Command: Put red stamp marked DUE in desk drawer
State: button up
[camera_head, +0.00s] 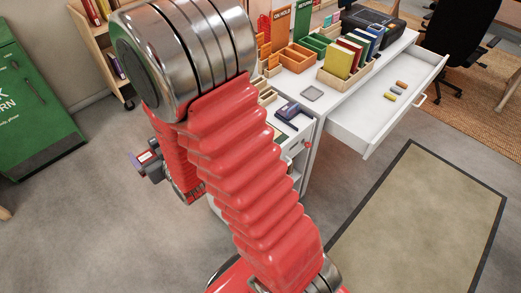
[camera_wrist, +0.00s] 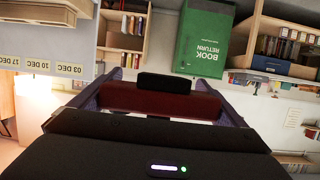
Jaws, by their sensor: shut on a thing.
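My gripper (camera_wrist: 152,100) is shut on a dark red block with a black part on it, which I take to be the red stamp (camera_wrist: 130,97); no DUE marking is readable. In the head view my gripper (camera_head: 148,163) is left of my arm, well away from the desk drawer, with a small red and white patch at its end. The desk drawer (camera_head: 376,128) is pulled open at the right of the white desk (camera_head: 335,97). Several small yellow, grey and orange items lie inside it, and much of its floor is bare.
My arm hides part of the desk's near end. Orange trays (camera_head: 297,57), a box of coloured books (camera_head: 340,58) and a dark stamp-like device (camera_head: 288,111) stand on the desk. A green book return bin (camera_head: 32,105) is at left, a black chair (camera_head: 463,35) behind the drawer.

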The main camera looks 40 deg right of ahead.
jog(key=shift+a, duration=0.1)
jog(key=d, duration=1.7)
jog(key=s+d+f, duration=0.3)
jog(key=s+d, duration=0.8)
jog(key=d, duration=0.3)
jog(key=shift+d, duration=0.2)
jog(key=shift+f, duration=0.15)
jog(key=shift+w+f, duration=0.1)
jog(key=shift+f, duration=2.8)
jog(key=shift+f, duration=2.1)
